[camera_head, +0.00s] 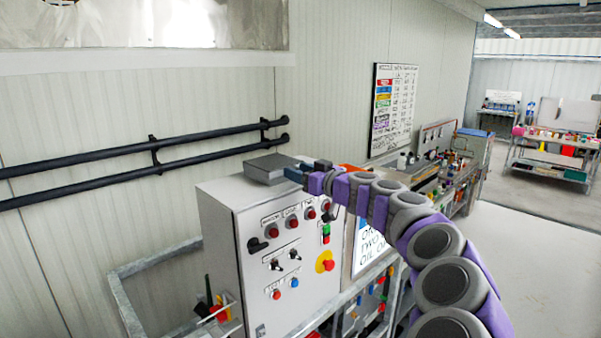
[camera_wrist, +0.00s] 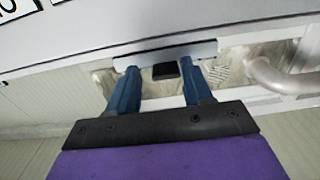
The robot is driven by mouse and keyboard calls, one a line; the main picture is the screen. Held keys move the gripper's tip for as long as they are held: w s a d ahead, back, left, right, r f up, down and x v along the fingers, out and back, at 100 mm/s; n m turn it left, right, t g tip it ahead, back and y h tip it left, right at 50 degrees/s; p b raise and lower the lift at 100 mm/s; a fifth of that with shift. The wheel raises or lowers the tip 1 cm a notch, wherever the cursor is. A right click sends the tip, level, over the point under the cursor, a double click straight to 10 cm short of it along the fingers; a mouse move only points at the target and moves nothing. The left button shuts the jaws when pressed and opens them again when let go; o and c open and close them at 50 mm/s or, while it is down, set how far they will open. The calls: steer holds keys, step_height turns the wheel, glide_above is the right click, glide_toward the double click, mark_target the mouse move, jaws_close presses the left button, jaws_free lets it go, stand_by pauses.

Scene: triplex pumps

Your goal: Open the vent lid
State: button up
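The vent lid appears to be the flat grey square piece (camera_head: 268,168) on top of the grey control cabinet (camera_head: 225,225) in the head view. It looks lowered and about level. My gripper (camera_head: 300,172) is at its right edge, at the end of my purple and grey arm. In the wrist view my gripper's two blue fingers (camera_wrist: 158,72) are apart, with their tips at a grey strip (camera_wrist: 200,50) that seems to be the lid's edge. A small dark square block (camera_wrist: 165,71) shows between the tips. I cannot tell whether the fingers touch the strip.
The cabinet front carries several red buttons (camera_head: 274,230) and switches. Two black pipes (camera_head: 80,161) run along the wall behind. A metal railing (camera_head: 125,300) stands at the left. A cluttered workbench (camera_head: 450,170) is behind my arm. The floor at right (camera_head: 545,250) is clear.

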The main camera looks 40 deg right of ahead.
steer(key=shift+a, duration=0.35)
steer(key=c, duration=0.4)
jaws_close()
steer(key=shift+d+r, duration=0.1)
steer(key=shift+r, duration=0.1)
